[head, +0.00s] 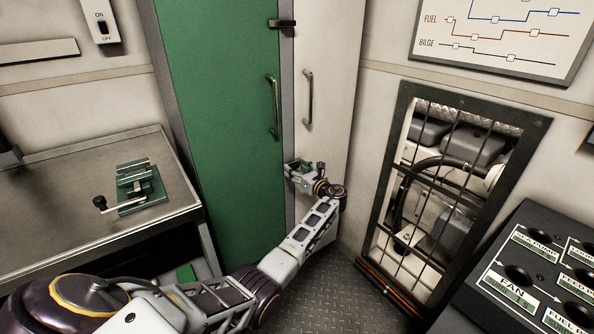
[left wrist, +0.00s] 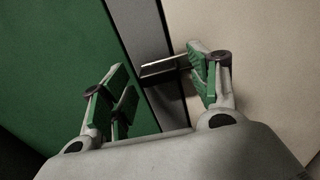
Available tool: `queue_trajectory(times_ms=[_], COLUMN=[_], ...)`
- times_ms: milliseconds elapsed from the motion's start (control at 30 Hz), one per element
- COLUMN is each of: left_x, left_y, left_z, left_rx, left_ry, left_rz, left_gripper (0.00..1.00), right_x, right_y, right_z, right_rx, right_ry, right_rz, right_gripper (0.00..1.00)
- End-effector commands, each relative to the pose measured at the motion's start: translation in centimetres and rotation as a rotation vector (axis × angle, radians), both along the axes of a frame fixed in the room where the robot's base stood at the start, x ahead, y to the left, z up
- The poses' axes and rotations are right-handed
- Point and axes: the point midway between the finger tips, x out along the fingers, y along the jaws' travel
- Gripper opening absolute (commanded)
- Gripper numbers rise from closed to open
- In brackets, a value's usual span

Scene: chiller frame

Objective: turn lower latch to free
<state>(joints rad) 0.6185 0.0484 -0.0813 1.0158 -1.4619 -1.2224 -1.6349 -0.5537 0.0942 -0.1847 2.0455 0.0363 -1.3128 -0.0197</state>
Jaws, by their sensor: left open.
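The lower latch (left wrist: 162,68) shows in the left wrist view as a short dark bar with a bright edge. It lies across the dark post between the green door (head: 215,110) and the pale door (head: 325,120). My left gripper (left wrist: 157,74) is open, its fingers on either side of the latch. The latch's right end is close to the right finger; I cannot tell if they touch. In the head view my left gripper (head: 298,172) is at the post, low on the doors, and hides the lower latch. My right gripper is not in view.
The upper latch (head: 283,23) lies across the post higher up. Each door has a vertical handle, green side (head: 273,107) and pale side (head: 308,98). A metal bench (head: 60,215) with a green vise (head: 140,187) is left. A barred opening (head: 399,165) and switch panel (head: 480,290) are right.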

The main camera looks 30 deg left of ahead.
Motion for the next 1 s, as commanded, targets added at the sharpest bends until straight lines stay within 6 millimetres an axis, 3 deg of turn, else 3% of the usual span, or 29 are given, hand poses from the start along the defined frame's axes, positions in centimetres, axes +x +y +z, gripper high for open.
queue_trajectory(times_ms=[167,500,1000], left_x=[-0.01,-0.01,-0.02], left_y=[0.01,-0.01,0.03], left_z=[0.03,0.04,0.12], left_rx=[0.0,0.001,-0.03], left_ry=[0.0,0.0,-0.078], left_rz=[0.0,0.0,0.001], left_gripper=[0.58,0.15,0.15], right_x=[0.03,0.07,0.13], right_y=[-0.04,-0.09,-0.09], right_z=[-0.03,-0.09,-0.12], right_rx=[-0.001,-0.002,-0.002], right_ry=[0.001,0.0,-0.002], right_rz=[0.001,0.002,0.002], right_gripper=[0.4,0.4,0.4])
